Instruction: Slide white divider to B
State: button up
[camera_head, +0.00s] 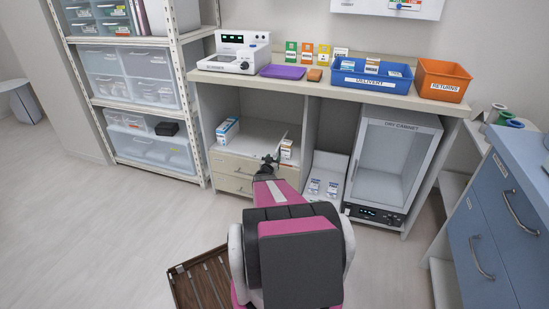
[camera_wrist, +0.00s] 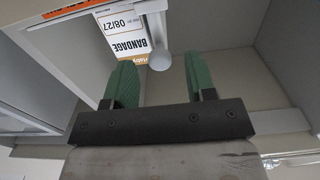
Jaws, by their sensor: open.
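In the head view my gripper (camera_head: 270,160) reaches into the left bay of the bench, above the drawers. A thin pale upright panel, apparently the white divider (camera_head: 281,142), stands just beyond and right of it. In the wrist view my gripper (camera_wrist: 160,82) is open, with green fingertips apart. A round whitish knob (camera_wrist: 160,61) on a short pale stem shows between and beyond the fingertips; it seems to belong to the divider. The fingers do not visibly touch it. The letter B is not readable in either view.
A bandage box (camera_wrist: 124,36) is close beyond the left finger; a small box (camera_head: 286,149) stands right of the divider. Another box (camera_head: 228,130) stands at the bay's left. The bay floor between is clear. The dry cabinet (camera_head: 392,165) is further right.

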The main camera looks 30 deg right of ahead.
jog(key=shift+x, duration=1.4)
jog(key=shift+c, duration=0.3)
grip_shut()
jog(key=w+a, duration=0.6)
jog(key=w, duration=0.1)
jog(key=shift+w+a, duration=0.25)
jog(key=shift+w, duration=0.05)
jog(key=shift+o, duration=0.3)
grip_release()
jog(key=shift+s, duration=0.1)
